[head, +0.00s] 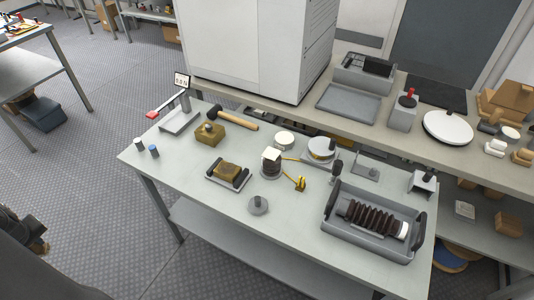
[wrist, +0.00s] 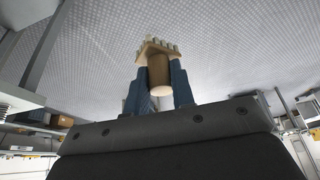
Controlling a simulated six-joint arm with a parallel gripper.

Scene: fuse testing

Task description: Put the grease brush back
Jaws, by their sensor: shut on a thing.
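The grease brush shows in the wrist view as a pale, toothed bristle end (wrist: 158,47) above a brown cylindrical part (wrist: 159,74). My gripper (wrist: 158,84) has its two blue-grey fingers shut on it, one on each side. Only patterned floor shows behind the brush. In the head view, dark parts of my arm are at the lower left edge, off the workbench (head: 200,190). The gripper's fingers and the brush cannot be made out clearly there. I cannot tell which thing on the bench is the brush's place.
The bench holds a hammer (head: 240,121), a brown block (head: 209,134), a white-topped pot (head: 271,163) with yellow clips (head: 299,184) beside it, a grey weight (head: 258,206) and a metal bracket (head: 365,170). A grey tray (head: 340,234) holds a ribbed part.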

